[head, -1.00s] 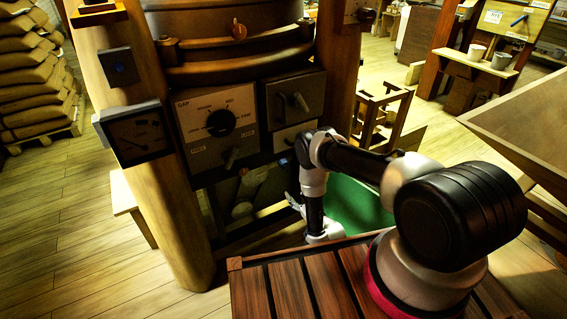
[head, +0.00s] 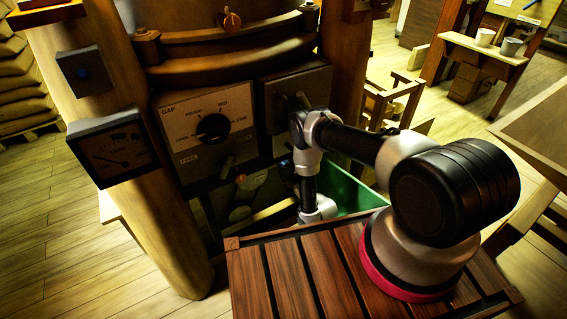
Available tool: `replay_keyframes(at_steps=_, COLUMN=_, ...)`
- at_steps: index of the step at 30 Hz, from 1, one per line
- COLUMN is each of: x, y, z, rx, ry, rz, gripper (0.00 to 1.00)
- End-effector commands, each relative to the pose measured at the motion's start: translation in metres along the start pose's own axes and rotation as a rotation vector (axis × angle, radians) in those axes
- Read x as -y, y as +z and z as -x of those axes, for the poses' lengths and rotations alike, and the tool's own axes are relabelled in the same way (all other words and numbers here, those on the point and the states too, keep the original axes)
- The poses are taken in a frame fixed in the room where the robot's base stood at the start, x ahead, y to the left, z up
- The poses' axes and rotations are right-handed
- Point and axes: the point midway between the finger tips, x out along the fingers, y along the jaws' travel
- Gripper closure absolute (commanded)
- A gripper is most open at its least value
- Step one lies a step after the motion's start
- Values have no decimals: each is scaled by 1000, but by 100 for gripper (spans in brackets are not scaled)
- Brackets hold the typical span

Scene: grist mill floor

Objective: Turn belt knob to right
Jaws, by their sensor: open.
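A pale control panel (head: 185,128) on the mill front is marked GAP. It carries a round black dial (head: 213,128) with words around it. To the right, a dark panel (head: 270,90) has a lever handle (head: 300,100), partly behind my arm. I cannot read which control is the belt knob.
A gauge (head: 116,152) and a small dark box (head: 84,72) are on the left wooden post. A green bin (head: 357,193) stands under the mill, behind my arm. A wooden stand (head: 390,100) is to the right. Open plank floor (head: 65,235) lies at left.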

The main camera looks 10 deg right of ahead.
Motion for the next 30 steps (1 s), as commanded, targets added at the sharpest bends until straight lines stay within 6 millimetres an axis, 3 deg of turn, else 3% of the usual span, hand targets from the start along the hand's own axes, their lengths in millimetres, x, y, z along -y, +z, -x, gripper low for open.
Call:
replay_keyframes(at_steps=9, x=0, y=0, z=-49, rx=-2, ry=1, rz=1, gripper=38)
replay_keyframes(at_steps=20, x=0, y=0, z=-57, rx=0, ry=1, rz=0, gripper=38)
replay_keyframes(at_steps=27, x=0, y=0, z=-56, rx=0, ry=1, rz=0, gripper=80)
replay_keyframes(at_steps=30, x=0, y=0, z=-56, rx=0, ry=1, rz=0, gripper=84)
